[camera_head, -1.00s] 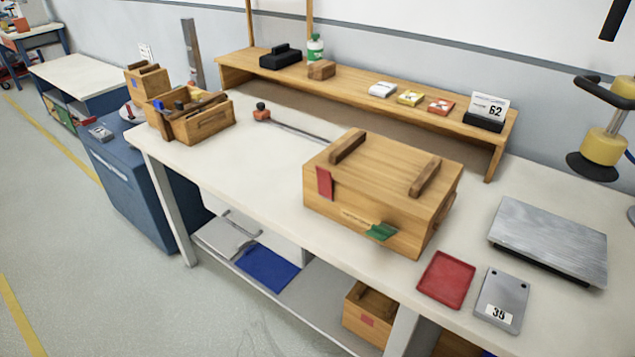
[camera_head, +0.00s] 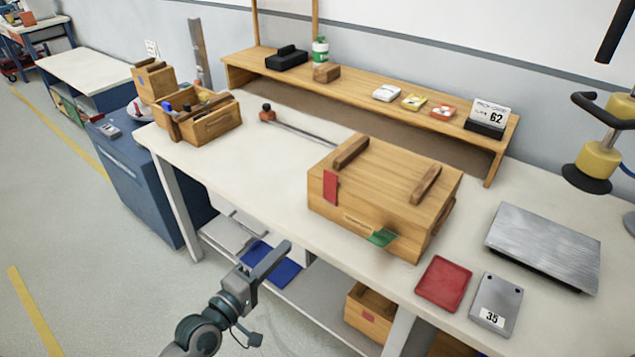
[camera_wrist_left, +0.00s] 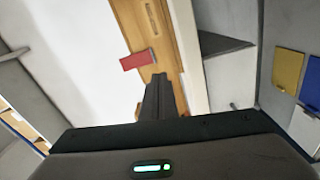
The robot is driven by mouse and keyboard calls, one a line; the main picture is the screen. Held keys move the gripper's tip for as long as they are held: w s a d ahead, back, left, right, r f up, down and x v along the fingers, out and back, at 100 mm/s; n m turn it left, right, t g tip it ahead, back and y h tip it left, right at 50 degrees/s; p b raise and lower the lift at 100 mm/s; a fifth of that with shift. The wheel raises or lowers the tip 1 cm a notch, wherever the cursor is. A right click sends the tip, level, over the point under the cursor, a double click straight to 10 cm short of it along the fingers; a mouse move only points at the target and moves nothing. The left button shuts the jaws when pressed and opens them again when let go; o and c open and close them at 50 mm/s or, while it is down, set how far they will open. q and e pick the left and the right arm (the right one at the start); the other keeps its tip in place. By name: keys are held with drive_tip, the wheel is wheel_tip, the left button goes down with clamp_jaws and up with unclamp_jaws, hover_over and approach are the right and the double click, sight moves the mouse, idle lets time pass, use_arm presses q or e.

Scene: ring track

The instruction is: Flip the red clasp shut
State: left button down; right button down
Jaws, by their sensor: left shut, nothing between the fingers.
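The wooden box (camera_head: 365,217) stands on the bench with its lid on. The red clasp (camera_head: 330,187) is at the left end of its front side, near the lid edge; I cannot tell whether it lies flush. It also shows in the left wrist view (camera_wrist_left: 137,60), just beyond my fingertips. A green clasp (camera_head: 382,237) sticks out from the lower front. My left gripper (camera_head: 284,249) is shut and empty, in front of the bench, below and left of the red clasp and apart from it. It also shows in the left wrist view (camera_wrist_left: 158,79). My right gripper is not in view.
A red tray (camera_head: 444,283), a numbered grey plate (camera_head: 496,300) and a metal slab (camera_head: 543,247) lie right of the box. A thin rod (camera_head: 305,133) lies behind it. An open tool crate (camera_head: 207,120) stands at the far left. The bench (camera_head: 245,165) between is clear.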

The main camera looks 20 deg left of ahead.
sight(330, 176)
use_arm(q)
wheel_tip(330, 176, up, 8)
drive_tip(key=n+t+h, duration=0.1)
drive_tip(key=shift+s+d, duration=0.2)
drive_tip(key=shift+s, duration=0.2)
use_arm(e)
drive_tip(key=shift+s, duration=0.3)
use_arm(q)
drive_tip(key=shift+w, duration=0.1)
